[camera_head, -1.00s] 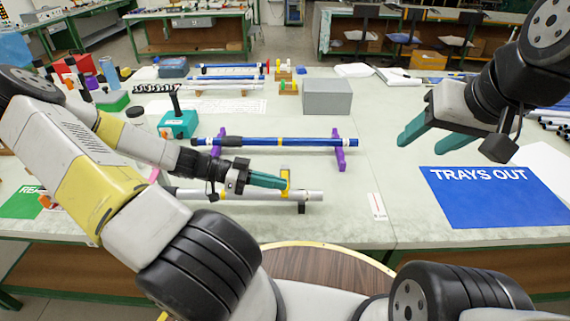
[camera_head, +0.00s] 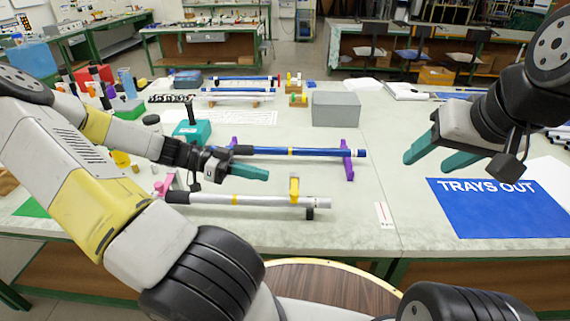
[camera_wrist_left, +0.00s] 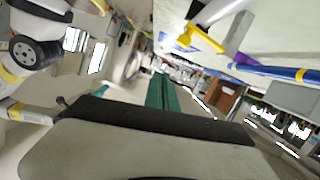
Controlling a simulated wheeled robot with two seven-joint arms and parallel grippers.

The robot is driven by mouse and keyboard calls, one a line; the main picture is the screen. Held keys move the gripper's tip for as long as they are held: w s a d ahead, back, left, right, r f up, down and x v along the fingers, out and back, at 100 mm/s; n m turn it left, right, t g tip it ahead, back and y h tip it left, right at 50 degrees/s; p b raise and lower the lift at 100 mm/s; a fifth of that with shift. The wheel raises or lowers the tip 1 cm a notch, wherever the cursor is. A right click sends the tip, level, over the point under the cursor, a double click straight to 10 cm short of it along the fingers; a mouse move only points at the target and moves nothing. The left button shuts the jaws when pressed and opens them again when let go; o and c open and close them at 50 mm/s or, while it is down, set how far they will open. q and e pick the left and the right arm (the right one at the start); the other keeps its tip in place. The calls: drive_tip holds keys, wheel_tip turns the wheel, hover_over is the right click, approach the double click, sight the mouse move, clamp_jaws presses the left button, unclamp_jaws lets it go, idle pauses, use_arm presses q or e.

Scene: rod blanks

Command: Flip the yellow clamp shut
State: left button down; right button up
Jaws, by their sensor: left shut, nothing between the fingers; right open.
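The yellow clamp (camera_head: 294,188) is at the silver-white rod (camera_head: 260,200), near its right end. Its yellow part stands up above the rod; I cannot tell whether it is latched. In the left wrist view the clamp (camera_wrist_left: 205,39) shows at the top, beside a pale rod. My left gripper (camera_head: 266,174) is shut and empty, above the rod and left of the clamp, with a gap between them. Its teal fingers (camera_wrist_left: 163,93) also show in the left wrist view. My right gripper (camera_head: 428,158) is open and empty, at the right above the table.
A blue rod (camera_head: 300,152) on purple stands lies just behind the silver rod. A teal device (camera_head: 192,133) with a black handle and a grey box (camera_head: 336,108) stand further back. A blue "TRAYS OUT" mat (camera_head: 495,210) lies at the right. The table between is mostly clear.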

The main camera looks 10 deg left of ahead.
use_arm(q)
drive_tip(key=v, duration=0.2)
drive_tip(key=shift+s+a+r, duration=0.1)
drive_tip(key=shift+a, duration=0.15)
drive_tip(key=shift+d, duration=0.1)
drive_tip(key=s+d+n+g+y, duration=0.2)
drive_tip(key=s+d+g+y, duration=0.1)
drive_tip(key=d+g+y, duration=0.15)
drive_tip(key=s+d+r+n+t+y, duration=0.2)
drive_tip(key=s+r+n+t+y, duration=0.2)
drive_tip(key=r, duration=0.5)
drive_tip(key=s+d+r+n+t+y, duration=0.2)
drive_tip(key=s+r+n+t+y, duration=0.1)
drive_tip(key=r+n, duration=0.4)
wheel_tip(320, 180, up, 2)
drive_tip(key=shift+s+d+r+n+t+y, duration=0.1)
drive_tip(key=shift+s+d+n+t+y, duration=0.2)
drive_tip(key=shift+t+y, duration=0.45)
drive_tip(key=shift+a, duration=0.1)
